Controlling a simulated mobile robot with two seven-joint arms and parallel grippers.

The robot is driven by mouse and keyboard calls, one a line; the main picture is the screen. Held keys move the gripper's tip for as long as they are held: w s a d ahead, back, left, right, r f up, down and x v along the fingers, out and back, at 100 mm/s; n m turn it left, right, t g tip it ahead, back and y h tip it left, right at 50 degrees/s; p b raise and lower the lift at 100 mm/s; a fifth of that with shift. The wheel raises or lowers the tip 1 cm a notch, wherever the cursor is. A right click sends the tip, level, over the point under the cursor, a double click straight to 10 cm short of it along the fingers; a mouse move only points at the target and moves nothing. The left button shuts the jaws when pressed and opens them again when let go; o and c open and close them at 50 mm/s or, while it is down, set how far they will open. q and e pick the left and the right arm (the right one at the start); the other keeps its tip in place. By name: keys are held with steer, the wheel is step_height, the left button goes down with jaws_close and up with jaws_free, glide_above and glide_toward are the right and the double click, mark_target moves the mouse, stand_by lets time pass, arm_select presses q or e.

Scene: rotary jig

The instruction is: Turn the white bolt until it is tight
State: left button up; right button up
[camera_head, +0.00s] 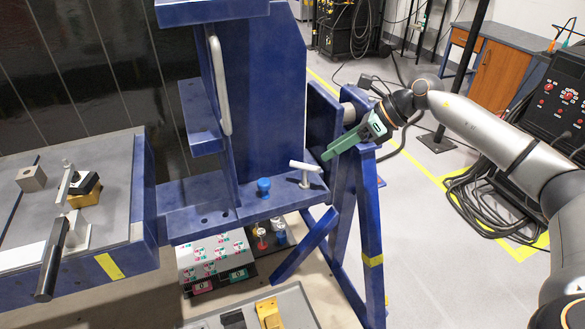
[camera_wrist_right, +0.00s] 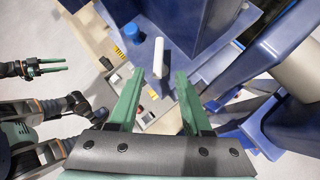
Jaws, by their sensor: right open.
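The white bolt (camera_head: 304,173) has a T-shaped handle and stands upright on the blue jig's lower ledge (camera_head: 245,205), near its right end. My right gripper (camera_head: 327,156) is above and to the right of the bolt in the head view, apart from it. In the right wrist view, its two green fingers (camera_wrist_right: 160,76) are spread and empty. The bolt's white handle (camera_wrist_right: 158,54) shows just beyond the fingertips, in line with the gap between them. My left gripper (camera_wrist_right: 66,65) shows small at the left of the right wrist view, with its two green fingers apart and empty.
A blue knob (camera_head: 264,186) stands on the ledge left of the bolt. A blue post and A-frame leg (camera_head: 371,235) rise close to my right gripper. A tall blue plate (camera_head: 266,90) stands behind the ledge.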

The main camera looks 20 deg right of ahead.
mark_target(302, 168)
steer(key=p+x, duration=0.1)
steer(key=x, duration=1.1)
steer(key=shift+a+p, duration=0.15)
steer(key=shift+p, duration=0.15)
jaws_close()
